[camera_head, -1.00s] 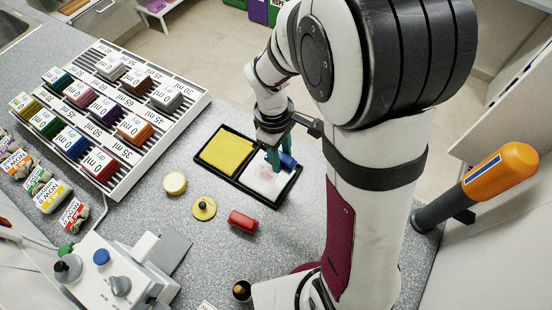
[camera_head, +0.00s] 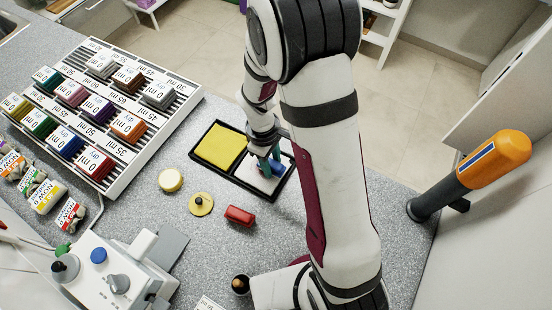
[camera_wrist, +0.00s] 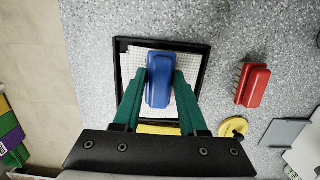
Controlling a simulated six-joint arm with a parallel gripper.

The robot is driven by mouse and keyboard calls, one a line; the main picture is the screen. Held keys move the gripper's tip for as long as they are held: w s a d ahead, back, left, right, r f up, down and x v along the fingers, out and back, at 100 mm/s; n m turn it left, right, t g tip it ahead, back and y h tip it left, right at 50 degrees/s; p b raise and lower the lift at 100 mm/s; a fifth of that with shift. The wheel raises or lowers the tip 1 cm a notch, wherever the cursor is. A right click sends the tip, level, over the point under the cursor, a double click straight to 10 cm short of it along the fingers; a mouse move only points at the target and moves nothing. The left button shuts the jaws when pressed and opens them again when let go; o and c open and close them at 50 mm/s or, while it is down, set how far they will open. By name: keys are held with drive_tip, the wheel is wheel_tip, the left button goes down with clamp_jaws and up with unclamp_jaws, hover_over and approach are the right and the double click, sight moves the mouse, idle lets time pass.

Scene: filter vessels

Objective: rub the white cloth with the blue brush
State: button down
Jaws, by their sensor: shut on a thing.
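The blue brush (camera_wrist: 159,82) is between the green fingers of my gripper (camera_wrist: 158,92), which is shut on it. The brush is over the white cloth (camera_wrist: 135,62) in the wrist view; whether its bristles touch the cloth cannot be told. The cloth lies in one compartment of the black tray (camera_wrist: 205,48). In the head view the cloth (camera_head: 251,180) is partly hidden by my gripper (camera_head: 268,163) and the brush (camera_head: 284,159). A yellow cloth (camera_head: 220,147) lies in the tray's other compartment.
A red brush (camera_head: 239,215), a yellow disc with a dark knob (camera_head: 201,204) and a round yellow pot (camera_head: 171,180) stand near the tray. A rack of coloured blocks (camera_head: 150,140) is at the left. A white device (camera_head: 110,270) stands at the front left.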

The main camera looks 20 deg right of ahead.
sight(253, 160)
drive_tip(key=shift+w+a, duration=2.2)
drive_tip(key=shift+s+d, duration=2.5)
drive_tip(key=shift+d, duration=0.05)
drive_tip(key=shift+s+d+r, duration=0.15)
drive_tip(key=shift+r, duration=4)
